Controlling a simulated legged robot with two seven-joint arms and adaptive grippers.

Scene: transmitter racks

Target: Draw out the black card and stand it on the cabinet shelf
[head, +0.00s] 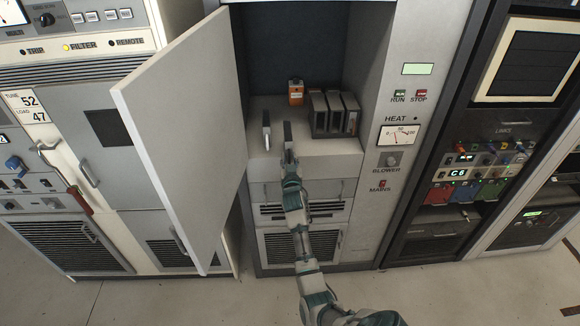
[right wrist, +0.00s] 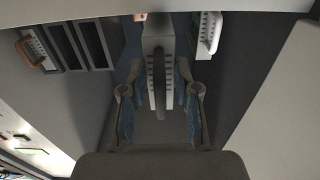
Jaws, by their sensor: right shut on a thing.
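The black card (head: 288,132) stands upright on the cabinet shelf (head: 263,168), left of the rack. My right gripper (head: 289,157) reaches in from the front and is shut on its near end. In the right wrist view, the fingers of the gripper (right wrist: 160,105) lie on both sides of the card's dark handle (right wrist: 160,85), with a pale perforated plate behind it. I cannot tell whether the card's lower edge touches the shelf. My left gripper is not in view.
A pale card (head: 266,131) stands close on the left. The open cabinet door (head: 180,130) bounds the left side.

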